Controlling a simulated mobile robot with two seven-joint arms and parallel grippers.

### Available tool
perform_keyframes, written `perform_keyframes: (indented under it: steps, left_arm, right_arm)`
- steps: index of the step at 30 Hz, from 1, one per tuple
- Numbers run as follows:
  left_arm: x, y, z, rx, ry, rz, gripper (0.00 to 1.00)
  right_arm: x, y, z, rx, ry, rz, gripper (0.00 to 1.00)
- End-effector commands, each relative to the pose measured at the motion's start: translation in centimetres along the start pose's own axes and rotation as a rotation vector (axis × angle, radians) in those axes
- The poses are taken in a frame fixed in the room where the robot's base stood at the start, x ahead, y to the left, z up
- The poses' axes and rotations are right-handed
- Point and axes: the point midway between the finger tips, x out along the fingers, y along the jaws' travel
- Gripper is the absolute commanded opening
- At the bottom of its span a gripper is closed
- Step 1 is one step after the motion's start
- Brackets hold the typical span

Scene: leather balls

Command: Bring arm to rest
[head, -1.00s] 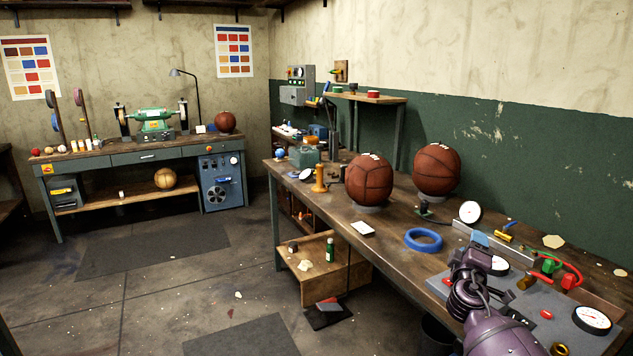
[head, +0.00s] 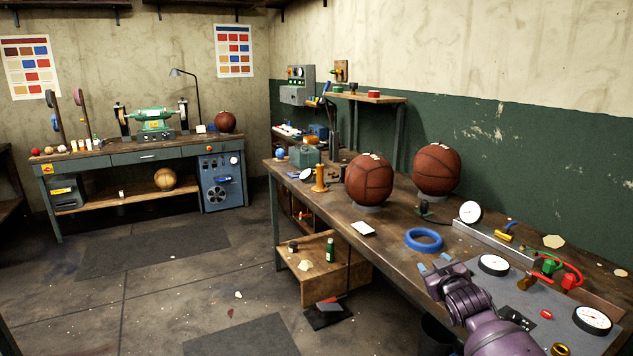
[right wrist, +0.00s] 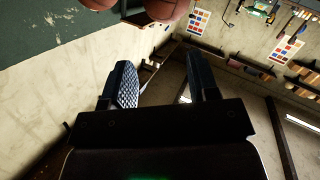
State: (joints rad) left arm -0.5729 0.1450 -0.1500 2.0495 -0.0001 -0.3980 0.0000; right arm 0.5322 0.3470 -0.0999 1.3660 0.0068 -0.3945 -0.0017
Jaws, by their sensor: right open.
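My right arm, purple, comes in from the bottom right of the head view. My right gripper (head: 435,263) is in front of the workbench (head: 398,251), near its front edge and below the blue ring (head: 423,240) in the picture. In the right wrist view its two dark fingers (right wrist: 163,82) stand apart with nothing between them. My left gripper is in neither view. Two leather balls sit on the bench on small stands: a nearer ball (head: 369,180) and a farther ball (head: 437,169). They show partly at the top of the right wrist view (right wrist: 165,8).
Gauges (head: 592,319), a red hose (head: 573,271) and small fittings lie at the bench's right end. A second bench (head: 105,157) with a green grinder (head: 153,120) is at the back. The floor between is mostly clear.

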Motion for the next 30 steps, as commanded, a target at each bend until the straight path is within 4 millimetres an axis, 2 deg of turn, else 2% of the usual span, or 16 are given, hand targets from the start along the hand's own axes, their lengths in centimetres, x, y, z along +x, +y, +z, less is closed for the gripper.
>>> perform_keyframes:
  steps: [1,5,11,15,21,24,30]
  left_arm:
    - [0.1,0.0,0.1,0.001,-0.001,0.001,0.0]
    - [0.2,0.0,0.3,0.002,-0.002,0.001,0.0]
    - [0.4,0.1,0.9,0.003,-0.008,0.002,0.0]
    - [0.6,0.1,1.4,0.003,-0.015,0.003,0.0]
    - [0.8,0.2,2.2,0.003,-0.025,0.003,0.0]
    - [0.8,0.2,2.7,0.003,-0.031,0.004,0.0]
    - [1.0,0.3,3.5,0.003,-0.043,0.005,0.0]
  right_arm:
    - [-0.9,-1.0,2.3,0.005,-0.025,-0.01,0.55]
    - [-2.9,-2.5,5.4,0.018,-0.052,-0.025,0.55]
    - [-7.2,-5.3,11.0,0.048,-0.106,-0.053,0.55]
    - [-12.0,-7.7,15.7,0.081,-0.16,-0.074,0.55]
    - [-19.7,-10.7,21.3,0.137,-0.24,-0.094,0.55]
    - [-23.8,-12.0,23.4,0.167,-0.279,-0.099,0.55]
    - [-31.9,-13.9,26.4,0.226,-0.359,-0.097,0.55]
